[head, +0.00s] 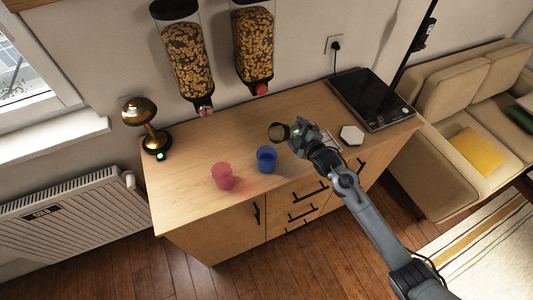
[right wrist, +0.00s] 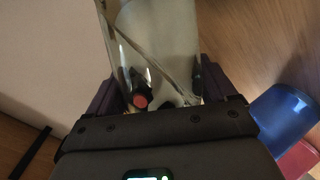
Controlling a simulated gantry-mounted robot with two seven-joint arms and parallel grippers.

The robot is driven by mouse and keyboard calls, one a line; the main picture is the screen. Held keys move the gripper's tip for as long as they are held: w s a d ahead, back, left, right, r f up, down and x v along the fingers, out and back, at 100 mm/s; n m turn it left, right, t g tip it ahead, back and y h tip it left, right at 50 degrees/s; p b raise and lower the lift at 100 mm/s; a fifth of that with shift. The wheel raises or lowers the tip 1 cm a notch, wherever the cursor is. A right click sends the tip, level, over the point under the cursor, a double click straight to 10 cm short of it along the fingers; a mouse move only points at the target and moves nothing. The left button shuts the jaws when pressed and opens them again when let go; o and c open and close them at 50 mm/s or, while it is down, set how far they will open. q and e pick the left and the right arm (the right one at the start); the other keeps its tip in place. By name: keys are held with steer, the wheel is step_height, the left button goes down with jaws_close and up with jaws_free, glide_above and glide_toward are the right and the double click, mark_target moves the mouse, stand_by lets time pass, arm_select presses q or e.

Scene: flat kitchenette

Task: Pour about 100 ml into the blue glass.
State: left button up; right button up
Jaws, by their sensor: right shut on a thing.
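The blue glass (head: 266,160) stands upright on the wooden counter, right of a pink glass (head: 222,178). My right gripper (head: 298,132) is shut on a clear glass vessel (head: 279,132), whose round dark-rimmed opening faces left, so it looks tilted. The vessel is above and slightly right of the blue glass in the head view. In the right wrist view the clear vessel (right wrist: 150,50) sits between the fingers, and the blue glass (right wrist: 285,115) and pink glass (right wrist: 299,160) show at the lower right. I cannot tell how much liquid is in the vessel or the blue glass. My left gripper is out of view.
Two cereal dispensers (head: 186,55) (head: 253,42) hang on the wall over the counter. A dark and brass lamp-like object (head: 150,125) stands at the left end. A white hexagonal piece (head: 351,135) and a black hob (head: 369,99) lie to the right. The counter's front left is clear.

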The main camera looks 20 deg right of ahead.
steer(key=shift+r, duration=0.2)
steer(key=shift+a+r+p, duration=0.15)
steer(key=shift+r+p, duration=0.15)
steer(key=shift+p, duration=0.4)
steer(key=m+p, duration=0.1)
steer(key=p, duration=0.1)
steer(key=r+m+y+p, duration=0.1)
steer(key=p, duration=0.1)
steer(key=m+g+y+p, duration=0.1)
steer(key=p, duration=0.2)
steer(key=shift+s+a+r+m, duration=0.1)
steer(key=shift+a+r+m, duration=0.2)
steer(key=shift+r+m, duration=0.1)
steer(key=shift+f+m+y+p, duration=0.1)
steer(key=shift+m+y+p, duration=0.3)
steer(key=shift+y, duration=0.1)
steer(key=shift+f+m+g+y, duration=0.2)
steer(key=shift+m+g+y, duration=0.2)
steer(key=shift+m+y, duration=0.15)
steer(key=shift+a+f+m+y, duration=0.2)
steer(key=shift+f+m+y, duration=0.2)
steer(key=shift+m, duration=0.35)
